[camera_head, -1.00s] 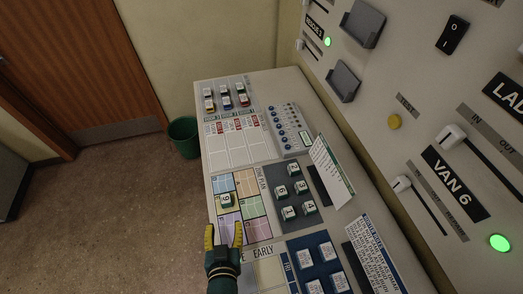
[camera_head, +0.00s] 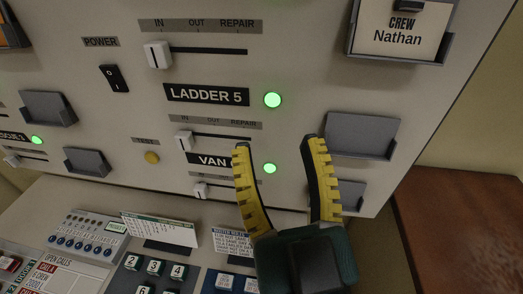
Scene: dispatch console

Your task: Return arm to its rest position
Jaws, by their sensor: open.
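My gripper (camera_head: 277,148) is in the lower middle of the head view, with its yellow-and-black fingers spread apart and pointing up. It is open and nothing is between the fingers. It stands in front of the upright console panel (camera_head: 330,75), and its left finger covers part of the VAN label (camera_head: 211,160). Whether the fingers touch the panel cannot be told.
The panel carries slide switches, a LADDER 5 label (camera_head: 206,95), green lamps (camera_head: 272,100) and grey holders (camera_head: 362,135). One holder has a Nathan crew card (camera_head: 398,32). The desk with numbered tiles (camera_head: 155,267) lies below. A brown surface (camera_head: 465,225) is at right.

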